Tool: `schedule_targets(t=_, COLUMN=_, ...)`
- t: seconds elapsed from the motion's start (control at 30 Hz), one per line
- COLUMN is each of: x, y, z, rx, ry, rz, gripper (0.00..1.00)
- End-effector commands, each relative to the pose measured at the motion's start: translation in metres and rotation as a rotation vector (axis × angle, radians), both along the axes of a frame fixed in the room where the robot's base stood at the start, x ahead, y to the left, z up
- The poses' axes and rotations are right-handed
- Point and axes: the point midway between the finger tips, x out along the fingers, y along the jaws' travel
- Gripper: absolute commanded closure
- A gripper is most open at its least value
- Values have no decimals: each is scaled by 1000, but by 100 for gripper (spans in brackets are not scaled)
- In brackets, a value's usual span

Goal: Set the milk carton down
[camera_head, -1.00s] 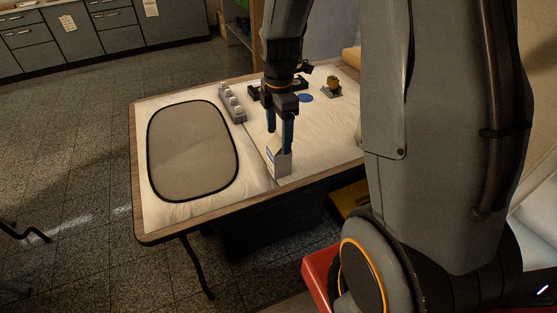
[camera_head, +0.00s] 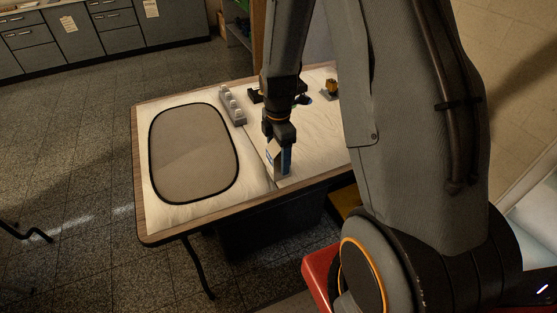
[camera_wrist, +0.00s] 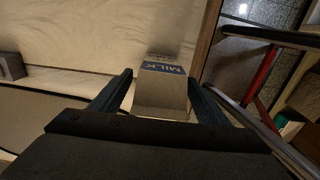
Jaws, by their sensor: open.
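The milk carton (camera_wrist: 162,92) is pale grey with a blue band lettered MILK. In the wrist view it stands between the two fingers of my gripper (camera_wrist: 162,95), with a small gap seen on each side. In the head view the carton (camera_head: 273,159) is at the table's near edge, partly hidden by my gripper (camera_head: 279,155). My gripper is open, pointing down around the carton. The carton appears to rest on the light cloth of the table (camera_head: 141,180); its base is hard to see.
A dark-rimmed grey mat (camera_head: 194,155) lies to the left. A grey block with several white knobs (camera_head: 233,105) stands behind it. A small yellow item (camera_head: 332,87) on a base and black objects (camera_head: 258,96) are at the back. A red object (camera_head: 318,272) is below the table's near side.

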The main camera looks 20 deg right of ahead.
Motion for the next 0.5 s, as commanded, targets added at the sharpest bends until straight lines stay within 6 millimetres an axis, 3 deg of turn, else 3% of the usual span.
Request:
schedule_targets(t=0.1, x=0, y=0, z=0, rx=0, ry=0, rz=0, gripper=35)
schedule_targets(t=0.5, x=0, y=0, z=1, rx=0, ry=0, rz=0, gripper=99)
